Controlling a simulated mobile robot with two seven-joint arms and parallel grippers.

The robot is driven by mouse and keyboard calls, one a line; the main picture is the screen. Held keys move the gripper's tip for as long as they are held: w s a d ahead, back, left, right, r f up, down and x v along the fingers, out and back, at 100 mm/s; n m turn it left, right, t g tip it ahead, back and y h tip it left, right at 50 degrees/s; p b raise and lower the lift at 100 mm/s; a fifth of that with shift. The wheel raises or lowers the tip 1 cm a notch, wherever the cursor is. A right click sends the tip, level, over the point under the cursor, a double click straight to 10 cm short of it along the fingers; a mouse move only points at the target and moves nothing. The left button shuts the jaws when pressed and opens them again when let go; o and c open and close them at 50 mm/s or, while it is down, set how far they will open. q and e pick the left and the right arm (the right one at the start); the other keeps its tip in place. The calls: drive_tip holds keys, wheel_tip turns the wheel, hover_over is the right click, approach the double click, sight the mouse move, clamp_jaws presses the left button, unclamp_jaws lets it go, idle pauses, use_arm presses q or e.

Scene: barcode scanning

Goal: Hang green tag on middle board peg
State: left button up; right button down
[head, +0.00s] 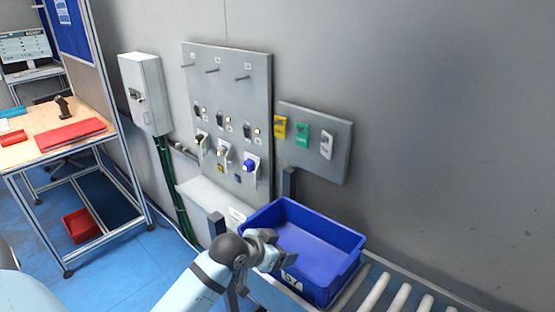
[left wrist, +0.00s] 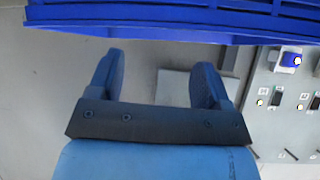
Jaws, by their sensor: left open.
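The green tag (head: 302,135) hangs on a small grey board (head: 342,165), between a yellow tag (head: 280,127) and a white tag (head: 327,145). The large grey peg board (head: 226,100) stands left of it, with three bare pegs along its top. The middle peg (head: 212,71) carries nothing. My left gripper (head: 276,251) is at the near left side of the blue bin, below and well away from the tag and pegs. In the left wrist view its two fingers (left wrist: 156,82) are apart with nothing between them. My right gripper is not in view.
The blue bin (head: 352,237) stands below the small board, close to my left gripper. Rollers (head: 375,292) lie to its right. The peg board's lower part has several switches and hanging devices. A white wall box (head: 146,93) and a workbench (head: 30,152) are at left.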

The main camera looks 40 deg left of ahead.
use_arm(q)
drive_tip(key=w+a+r+t, duration=0.4)
drive_tip(key=w+a+r, duration=0.25)
drive_tip(key=w, duration=0.25)
drive_tip(key=n+t, duration=0.2)
drive_tip(key=t, duration=0.1)
approach(301, 140)
drive_tip(key=shift+y, duration=0.4)
drive_tip(key=w, duration=0.2)
drive_tip(key=w+b, duration=0.1)
drive_tip(key=w, duration=0.2)
drive_tip(key=w+d+b, duration=0.1)
drive_tip(key=w, duration=0.2)
drive_tip(key=shift+w+f, duration=0.25)
drive_tip(key=shift+w, duration=0.85)
drive_tip(key=c, duration=0.9)
drive_tip(key=shift+c, duration=0.2)
drive_tip(key=shift+r+p, duration=0.25)
drive_tip(key=shift+p, duration=0.25)
